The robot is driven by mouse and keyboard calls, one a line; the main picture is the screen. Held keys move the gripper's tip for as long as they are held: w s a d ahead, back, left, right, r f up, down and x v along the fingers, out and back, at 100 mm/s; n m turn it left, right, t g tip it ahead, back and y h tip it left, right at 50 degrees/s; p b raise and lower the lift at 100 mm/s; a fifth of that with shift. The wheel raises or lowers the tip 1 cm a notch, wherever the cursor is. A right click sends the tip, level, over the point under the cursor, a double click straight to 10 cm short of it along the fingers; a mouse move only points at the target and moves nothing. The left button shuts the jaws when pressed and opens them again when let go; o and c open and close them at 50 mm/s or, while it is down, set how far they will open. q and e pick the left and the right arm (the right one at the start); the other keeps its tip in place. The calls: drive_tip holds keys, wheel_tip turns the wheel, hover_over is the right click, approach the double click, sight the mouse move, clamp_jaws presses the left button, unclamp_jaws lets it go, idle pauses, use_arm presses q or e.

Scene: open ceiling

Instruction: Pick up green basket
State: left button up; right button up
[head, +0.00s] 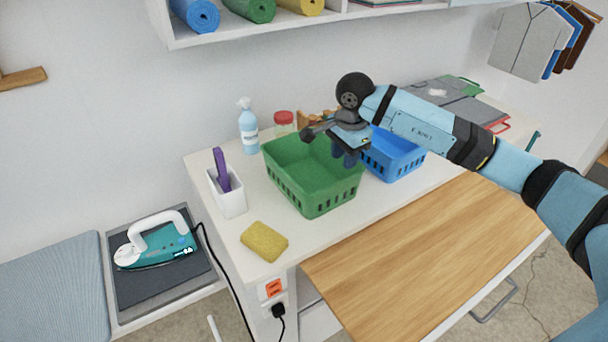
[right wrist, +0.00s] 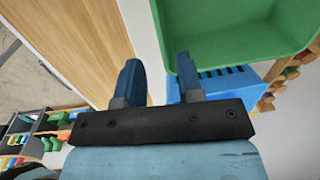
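The green basket (head: 312,177) stands upright and empty on the white counter (head: 193,163). In the right wrist view the green basket (right wrist: 235,35) fills the upper right, beyond one fingertip. My right gripper (head: 345,158) hangs over the basket's right side in the head view, partly hiding its rim. In the right wrist view the right gripper's (right wrist: 158,75) two blue fingers stand apart with nothing between them. I cannot tell from these views whether a finger touches the basket. My left gripper is not in view.
A blue basket (head: 398,163) stands right beside the green one. A white cup (head: 228,200) with a purple tool, a spray bottle (head: 248,128), a red-lidded jar (head: 284,122) and a yellow sponge (head: 264,241) are near. A wooden board (head: 430,255) extends in front.

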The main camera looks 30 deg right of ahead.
hover_over(338, 193)
wheel_tip(338, 193, down, 5)
drive_tip(key=shift+f+p, duration=0.9)
drive_tip(key=shift+f, duration=1.65)
clamp_jaws()
